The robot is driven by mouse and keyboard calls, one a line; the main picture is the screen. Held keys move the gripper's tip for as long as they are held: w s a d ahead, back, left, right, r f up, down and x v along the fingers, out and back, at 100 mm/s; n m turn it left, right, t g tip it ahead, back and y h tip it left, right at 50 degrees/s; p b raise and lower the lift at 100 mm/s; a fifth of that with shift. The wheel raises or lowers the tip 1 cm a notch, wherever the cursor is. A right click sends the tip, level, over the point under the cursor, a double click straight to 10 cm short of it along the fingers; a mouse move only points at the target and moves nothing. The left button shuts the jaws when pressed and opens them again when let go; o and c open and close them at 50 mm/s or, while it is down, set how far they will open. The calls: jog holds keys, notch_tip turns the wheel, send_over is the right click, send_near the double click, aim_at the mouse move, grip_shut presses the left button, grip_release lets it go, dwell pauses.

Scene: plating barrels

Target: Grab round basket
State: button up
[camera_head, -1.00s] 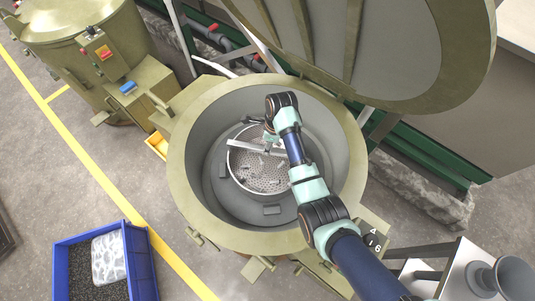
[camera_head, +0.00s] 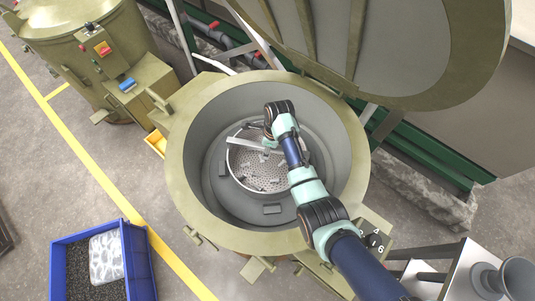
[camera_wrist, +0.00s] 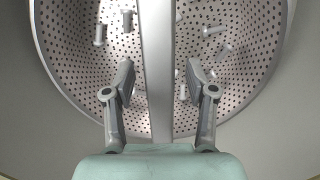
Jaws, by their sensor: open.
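The round basket (camera_head: 262,172) is a perforated metal bowl with a flat bar handle (camera_head: 250,145) across its top. It sits inside the open olive barrel (camera_head: 183,190), with several small bolt-like parts in it. In the wrist view the basket's perforated wall (camera_wrist: 75,50) fills most of the picture, and the bar handle (camera_wrist: 157,60) runs vertically between my fingers. My gripper (camera_wrist: 160,80) is open, with one finger on each side of the bar and a gap on both sides. In the head view my arm hides part of the basket's right side.
The barrel's raised lid (camera_head: 400,50) leans open at the upper right. A second olive barrel (camera_head: 75,35) stands at the upper left. A blue crate (camera_head: 140,262) with dark small pieces and a clear bag is at the lower left. A metal funnel-like part (camera_head: 505,280) is at the lower right.

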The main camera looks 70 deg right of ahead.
grip_shut()
dwell(0.4)
